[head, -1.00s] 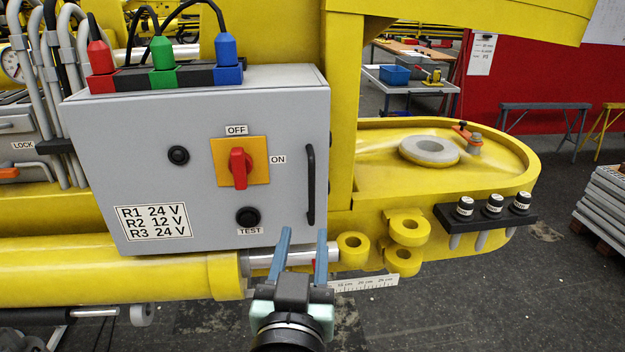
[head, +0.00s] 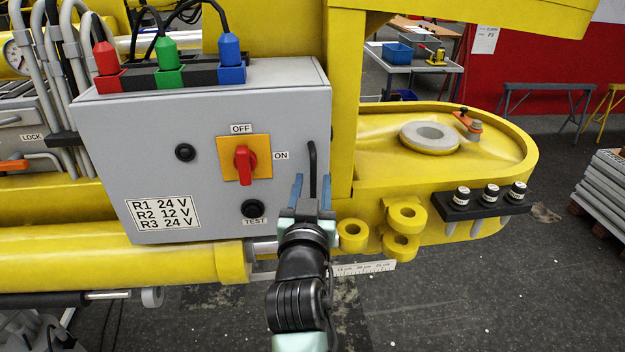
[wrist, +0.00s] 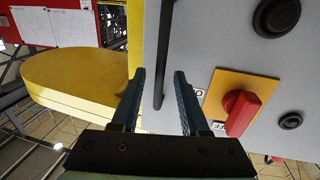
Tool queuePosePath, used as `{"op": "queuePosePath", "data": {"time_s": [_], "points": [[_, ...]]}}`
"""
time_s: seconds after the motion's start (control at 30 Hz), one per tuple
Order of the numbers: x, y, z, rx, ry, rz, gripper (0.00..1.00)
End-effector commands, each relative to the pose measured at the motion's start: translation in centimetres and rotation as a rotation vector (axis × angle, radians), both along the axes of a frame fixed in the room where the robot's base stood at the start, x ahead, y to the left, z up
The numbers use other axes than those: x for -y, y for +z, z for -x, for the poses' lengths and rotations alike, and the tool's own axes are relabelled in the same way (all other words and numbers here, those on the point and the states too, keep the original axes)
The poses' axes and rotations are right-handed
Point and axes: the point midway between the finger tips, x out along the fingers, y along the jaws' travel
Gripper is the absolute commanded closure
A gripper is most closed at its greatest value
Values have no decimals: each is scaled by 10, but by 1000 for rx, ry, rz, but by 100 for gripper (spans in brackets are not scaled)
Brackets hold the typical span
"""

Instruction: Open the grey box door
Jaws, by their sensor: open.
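The grey box (head: 200,120) is mounted on the yellow boom, its door shut and facing me. Its black vertical handle (head: 312,165) is at the door's right edge, the lower part hidden behind my gripper in the head view. My gripper (head: 312,183) is open, its two blue fingers just in front of the handle's lower part. In the wrist view the fingers (wrist: 157,85) point toward the door, and the black handle (wrist: 161,62) shows between them, beyond the tips. I cannot tell whether they touch it.
Yellow lugs (head: 403,216) and a black bracket with several capped pins (head: 483,201) stick out to the right of the box. Red, green and blue plugs (head: 168,60) with cables stand on top. A yellow cylinder (head: 120,268) runs below. Open floor lies at the lower right.

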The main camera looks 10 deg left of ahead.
Motion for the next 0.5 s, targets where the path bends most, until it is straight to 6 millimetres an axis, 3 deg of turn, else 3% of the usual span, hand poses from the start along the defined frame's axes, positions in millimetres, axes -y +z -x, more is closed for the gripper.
{"op": "queuePosePath", "data": {"time_s": [0.27, 0.5], "points": [[0, 0, -1, 1, 0, 0, 55], [0, 0, -1, 1, 0, 0, 95]]}}
